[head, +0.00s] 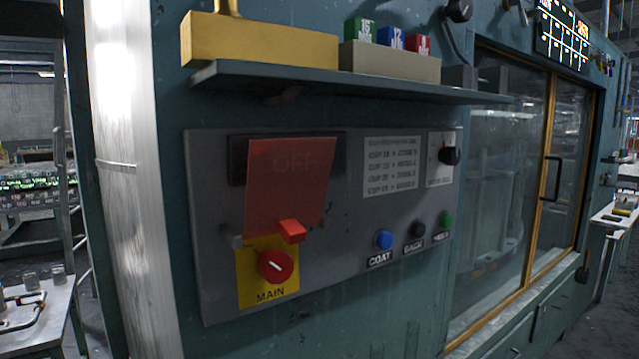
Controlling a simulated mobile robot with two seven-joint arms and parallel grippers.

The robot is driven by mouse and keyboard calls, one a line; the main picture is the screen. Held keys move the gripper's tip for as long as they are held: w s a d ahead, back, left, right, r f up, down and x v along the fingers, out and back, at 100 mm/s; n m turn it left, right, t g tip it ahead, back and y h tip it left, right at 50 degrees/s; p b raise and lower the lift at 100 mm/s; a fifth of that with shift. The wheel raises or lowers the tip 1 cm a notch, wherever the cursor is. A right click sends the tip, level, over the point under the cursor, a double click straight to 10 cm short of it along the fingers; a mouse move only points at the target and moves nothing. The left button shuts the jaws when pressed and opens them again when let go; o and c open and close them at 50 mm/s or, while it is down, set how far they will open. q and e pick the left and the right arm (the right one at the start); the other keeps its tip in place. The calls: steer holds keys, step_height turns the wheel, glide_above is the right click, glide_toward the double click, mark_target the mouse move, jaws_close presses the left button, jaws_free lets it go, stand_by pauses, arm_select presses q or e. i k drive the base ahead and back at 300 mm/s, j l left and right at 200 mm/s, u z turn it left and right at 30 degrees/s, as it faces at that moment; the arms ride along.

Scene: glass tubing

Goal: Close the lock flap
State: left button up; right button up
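The lock flap, a see-through red plate (287,185), stands up on the grey control panel in the head view. It overlaps a dark display whose letters "OFF" show faintly through it. A small bright red tab (292,231) sits at the flap's lower edge. Below it, the red round MAIN knob (275,265) on its yellow plate (255,291) is uncovered, with its white mark slanted. A small grey piece (237,241) shows at the flap's lower left. How the flap is hinged is not clear. Neither of my grippers is in view.
A shelf (350,82) juts out above the panel, bearing a yellow block (260,42) and a beige block (390,62) with coloured pieces. Blue, black and green buttons (384,240) sit to the right. The space before the panel looks clear.

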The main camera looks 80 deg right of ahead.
mark_target(288, 180)
steer(key=i+z, duration=0.1)
steer(key=z, duration=0.35)
steer(key=i+z, duration=0.15)
steer(key=z, duration=0.3)
steer(key=i+z, duration=0.1)
steer(key=z, duration=0.3)
steer(key=i+j+z, duration=0.1)
steer(key=z, duration=0.35)
steer(key=j+z, duration=0.15)
steer(key=z, duration=0.3)
steer(key=i+j+z, duration=0.15)
steer(key=z, duration=0.3)
steer(key=j+z, duration=0.15)
steer(key=z, duration=0.25)
steer(key=j+z, duration=0.2)
steer(key=z, duration=0.25)
